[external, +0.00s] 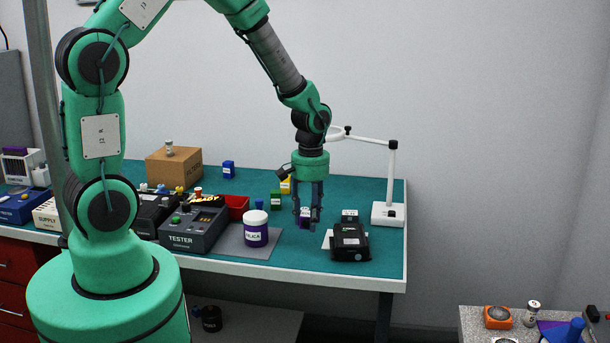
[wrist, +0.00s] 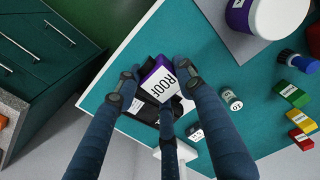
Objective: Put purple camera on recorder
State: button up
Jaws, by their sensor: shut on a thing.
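My gripper (external: 307,212) points down over the right part of the table. It is shut on a small purple camera (external: 305,219). In the wrist view the camera (wrist: 149,78) shows purple sides and a white face lettered "ROOF", between the fingers of my gripper (wrist: 158,73). A black box, which looks like the recorder (external: 350,245), sits at the table's front right on a pale sheet, right of the camera. Part of the black box (wrist: 143,108) shows beyond the camera in the wrist view. The gap between camera and table cannot be judged.
A white jar (external: 256,234) with a purple label and a grey tester (external: 195,229) stand to the left. A white stand (external: 388,213) with an arm rises behind right. Small canisters (wrist: 231,98) and coloured blocks (wrist: 290,95) lie nearby. The table's front edge is close.

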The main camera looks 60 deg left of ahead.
jog(key=s+d, duration=0.2)
jog(key=shift+d+f, duration=0.1)
jog(key=shift+d, duration=0.25)
send_over(352, 233)
jog(key=shift+w+f+b, duration=0.15)
jog(key=shift+f+b, duration=0.15)
jog(key=shift+f, duration=0.45)
jog(key=shift+f, duration=1.75)
jog(key=shift+f, duration=0.15)
jog(key=o, duration=1.2)
